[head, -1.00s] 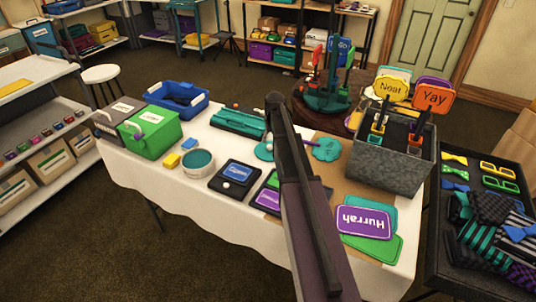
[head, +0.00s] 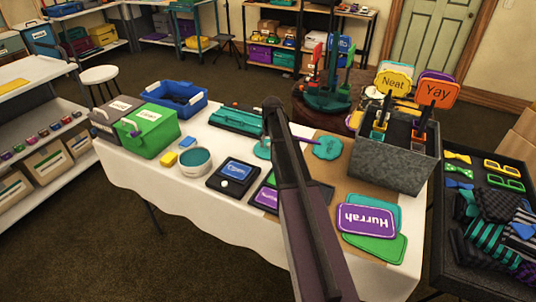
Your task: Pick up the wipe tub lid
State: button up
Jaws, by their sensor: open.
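A round pale tub (head: 195,168) with a teal rim stands on the white-covered table, left of the middle. Its top looks greyish teal, and I cannot tell whether that is a lid or the inside. A small round teal piece (head: 262,149) lies farther right, partly hidden behind my arm; it may be a lid. My dark arm rises from the bottom edge across the right half of the table. My gripper does not show; the arm hides that area.
A grey sign bin (head: 390,164) and the Hurrah sign (head: 369,219) are at right. The front left cloth (head: 160,185) is clear.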

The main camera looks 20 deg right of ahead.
jog(key=shift+w+f+b, duration=0.1)
jog(key=shift+f+b, duration=0.3)
jog(key=shift+f, duration=0.25)
grip_shut()
